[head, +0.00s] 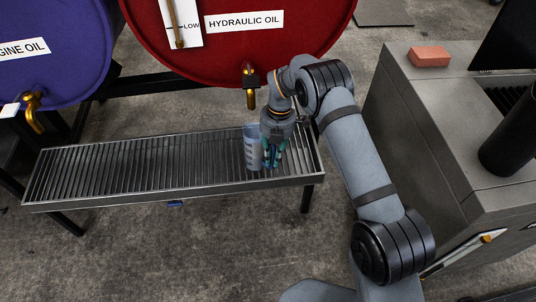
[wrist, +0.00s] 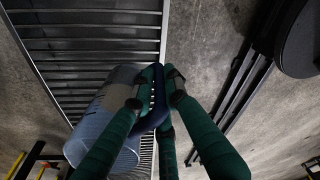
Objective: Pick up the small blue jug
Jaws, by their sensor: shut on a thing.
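The small blue jug (head: 252,150) is pale, see-through blue with markings on its side. It is at the right end of the slatted metal tray, below the red hydraulic oil drum's tap. I cannot tell whether its base touches the slats. My gripper (head: 270,158) is at the jug's right side, pointing down. In the wrist view, the green fingers of my gripper (wrist: 157,82) are shut on the jug's dark blue handle. The jug's body (wrist: 98,128) lies left of the fingers, which hide part of it.
The slatted tray (head: 110,170) is bare to the left of the jug. The red drum (head: 290,55) with its brass tap (head: 250,85) hangs above. A purple drum (head: 50,65) is at the left. A grey cabinet (head: 410,110) with a red brick (head: 430,56) stands at the right.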

